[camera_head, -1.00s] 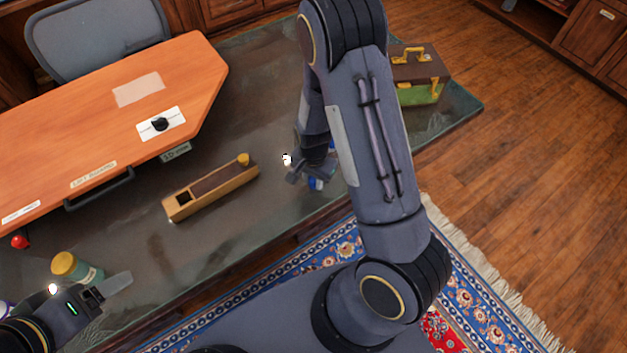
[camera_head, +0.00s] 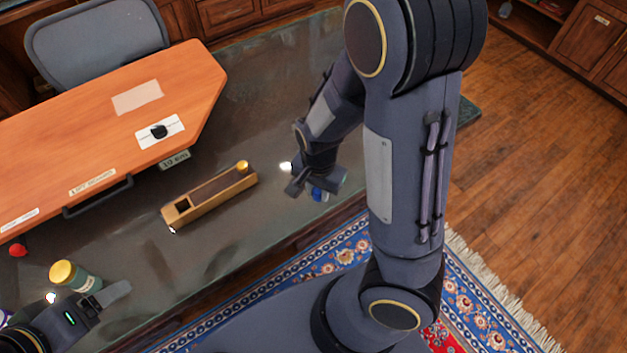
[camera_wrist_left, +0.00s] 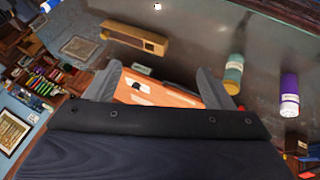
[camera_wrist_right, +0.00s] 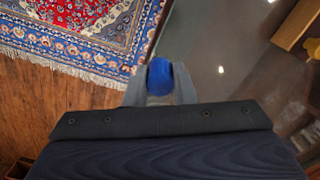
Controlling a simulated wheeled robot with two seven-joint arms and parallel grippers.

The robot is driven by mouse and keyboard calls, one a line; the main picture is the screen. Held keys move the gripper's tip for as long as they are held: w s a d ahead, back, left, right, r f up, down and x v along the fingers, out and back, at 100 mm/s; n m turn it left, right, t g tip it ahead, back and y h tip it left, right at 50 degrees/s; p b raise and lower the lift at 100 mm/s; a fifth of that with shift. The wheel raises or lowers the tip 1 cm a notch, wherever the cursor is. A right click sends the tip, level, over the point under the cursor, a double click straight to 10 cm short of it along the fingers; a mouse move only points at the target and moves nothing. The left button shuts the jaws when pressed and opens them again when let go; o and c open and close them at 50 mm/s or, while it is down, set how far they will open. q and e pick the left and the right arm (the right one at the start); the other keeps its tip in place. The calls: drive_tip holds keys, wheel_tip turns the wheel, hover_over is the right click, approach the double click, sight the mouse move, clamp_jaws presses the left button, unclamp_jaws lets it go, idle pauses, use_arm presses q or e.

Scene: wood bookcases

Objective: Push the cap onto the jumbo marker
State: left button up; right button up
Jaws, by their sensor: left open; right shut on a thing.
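My right gripper (camera_head: 318,184) is shut on a blue piece (camera_wrist_right: 160,77) with a rounded end, seen between its fingers in the right wrist view. In the head view the blue piece (camera_head: 318,194) shows just below the fingers, over the front of the dark desk top. I cannot tell whether it is the cap alone or the capped marker. A blue and white cylinder end (camera_wrist_left: 48,5) shows at the top left of the left wrist view. My left gripper (camera_head: 108,298) is open and empty at the lower left, beside a green bottle with a yellow lid (camera_head: 75,274).
A long wooden box (camera_head: 208,196) with a square hole and a yellow knob lies mid-desk. An orange board (camera_head: 90,125) with labels covers the back left. Dark desk top is clear between box and right gripper.

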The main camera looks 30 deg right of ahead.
use_arm(q)
wheel_tip(320, 180, up, 2)
drive_tip(key=shift+p, duration=0.95)
use_arm(e)
drive_tip(key=s+a+r, duration=0.2)
drive_tip(key=s+r, duration=0.1)
drive_tip(key=s, duration=0.3)
drive_tip(key=shift+s, duration=0.25)
use_arm(q)
drive_tip(key=shift+c, duration=0.3)
